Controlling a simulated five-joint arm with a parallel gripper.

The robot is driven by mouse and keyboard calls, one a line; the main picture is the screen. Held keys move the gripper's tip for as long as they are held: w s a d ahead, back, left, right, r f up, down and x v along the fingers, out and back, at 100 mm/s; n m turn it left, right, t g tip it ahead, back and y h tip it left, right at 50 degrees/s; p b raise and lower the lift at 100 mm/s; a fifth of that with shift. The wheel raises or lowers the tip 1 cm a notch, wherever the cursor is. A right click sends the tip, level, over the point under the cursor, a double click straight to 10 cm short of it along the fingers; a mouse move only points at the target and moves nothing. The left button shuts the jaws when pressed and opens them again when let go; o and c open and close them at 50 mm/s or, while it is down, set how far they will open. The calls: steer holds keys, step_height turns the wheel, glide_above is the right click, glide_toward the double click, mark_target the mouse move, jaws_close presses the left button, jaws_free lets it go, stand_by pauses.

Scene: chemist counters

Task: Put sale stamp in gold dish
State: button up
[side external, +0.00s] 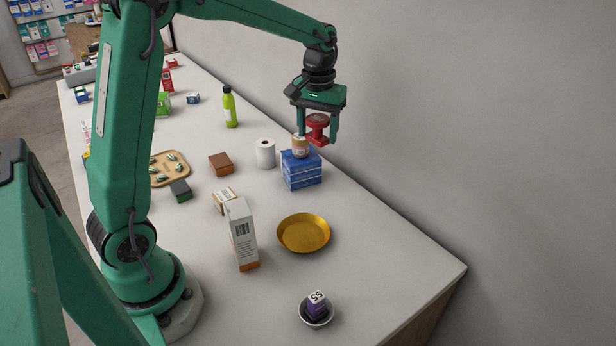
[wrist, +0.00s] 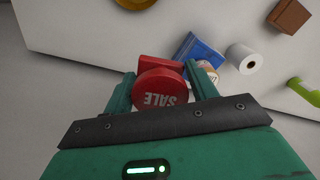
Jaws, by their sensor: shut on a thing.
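The red sale stamp (side external: 318,126) is held between the fingers of my gripper (side external: 319,132), up in the air near the blue stack with the small jar. In the wrist view the stamp (wrist: 160,92) shows its round face with the word SALE, between the two green fingers (wrist: 163,88). My gripper is shut on it. The gold dish (side external: 304,233) lies on the counter nearer the front and looks empty. Only an edge of the dish (wrist: 135,3) shows at the top of the wrist view.
A small jar (side external: 300,147) stands on the blue stack (side external: 302,172), close to my gripper. A paper roll (side external: 265,153) stands left of it. A tall white carton (side external: 241,236) is left of the dish. A small bowl (side external: 317,315) holding a purple cube (side external: 317,301) is in front.

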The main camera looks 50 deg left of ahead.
glide_above(304, 237)
steer(key=w+d, duration=0.3)
steer(key=s+d+f+m, duration=0.1)
steer(key=s+d+f, duration=0.1)
steer(key=s+d, duration=0.65)
steer(key=shift+s+a+f, duration=0.15)
steer(key=shift+a+f, duration=0.15)
steer(key=shift+f, duration=0.5)
steer(key=shift+s+a+f, duration=0.15)
steer(key=shift+a+f, duration=0.2)
steer(key=shift+f, duration=0.5)
steer(key=shift+s+a+f, duration=0.15)
steer(key=shift+a+f, duration=0.15)
steer(key=shift+f, duration=0.5)
steer(key=w+a+f, duration=0.2)
steer(key=a, duration=0.1)
steer(key=w+a+f, duration=0.2)
steer(key=a, duration=0.1)
steer(key=w+a+f, duration=0.2)
steer(key=a+f, duration=0.1)
steer(key=shift+w+a, duration=0.2)
steer(key=shift+a, duration=0.2)
steer(key=shift+f, duration=2)
steer(key=shift+f, duration=0.1)
